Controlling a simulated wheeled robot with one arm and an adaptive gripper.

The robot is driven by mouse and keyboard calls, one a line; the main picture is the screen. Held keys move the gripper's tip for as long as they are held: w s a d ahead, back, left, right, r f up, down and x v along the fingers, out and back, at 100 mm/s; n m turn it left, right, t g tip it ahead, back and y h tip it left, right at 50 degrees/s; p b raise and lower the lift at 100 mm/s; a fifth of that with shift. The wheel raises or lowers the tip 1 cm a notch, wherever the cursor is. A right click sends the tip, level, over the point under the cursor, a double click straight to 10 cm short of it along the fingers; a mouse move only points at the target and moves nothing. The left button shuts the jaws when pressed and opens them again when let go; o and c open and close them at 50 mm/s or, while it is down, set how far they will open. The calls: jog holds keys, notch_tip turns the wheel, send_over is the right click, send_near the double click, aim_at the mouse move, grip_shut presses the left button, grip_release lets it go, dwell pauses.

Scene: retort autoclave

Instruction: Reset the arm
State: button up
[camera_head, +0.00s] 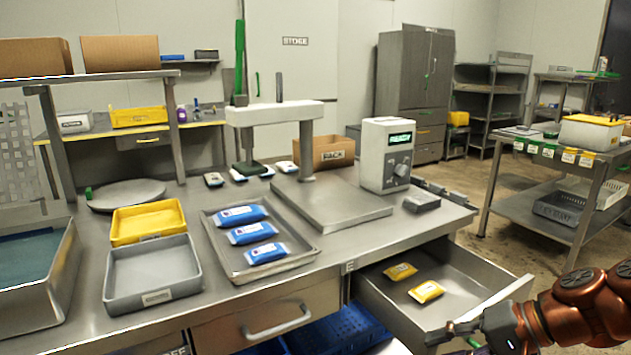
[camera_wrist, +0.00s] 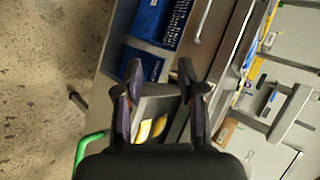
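My gripper (camera_head: 436,340) is at the lower right of the head view, just outside the front edge of the open drawer (camera_head: 512,292). In the wrist view my gripper (camera_wrist: 160,78) has its two dark fingers spread apart, with nothing held between them. Two yellow packets (camera_head: 400,271) (camera_head: 426,291) lie in the drawer. They show past the fingers in the wrist view (camera_wrist: 151,128). My arm comes in from the right edge of the head view. Whether a finger touches the drawer front cannot be told.
The steel bench carries a tray (camera_head: 214,240) of blue packs, a grey bin (camera_head: 191,254), a yellow bin (camera_head: 117,239), a press (camera_head: 275,112) and a box reading READY (camera_head: 386,140). Blue crates (camera_head: 345,325) sit beneath. A cart (camera_head: 535,172) stands right, with open floor between.

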jog(key=s+a+r+n+g+h+p, duration=0.2)
jog(key=s+a+r+g+p, duration=0.25)
jog(key=a+p, duration=0.2)
jog(key=s+r+n+g+h+p, duration=0.1)
jog(key=s+r+h+p, duration=0.2)
jog(key=s+p, duration=0.3)
jog(key=s+d+r+n+g+h+p, duration=0.1)
jog(key=s+r+n+h+p, duration=0.1)
jog(key=s+r+h+p, duration=0.2)
jog(key=s+r+p, duration=0.2)
jog(key=s+p, duration=0.1)
jog(key=s, duration=0.1)
jog(key=shift+s+d+n, duration=0.15)
jog(key=shift+n, duration=0.15)
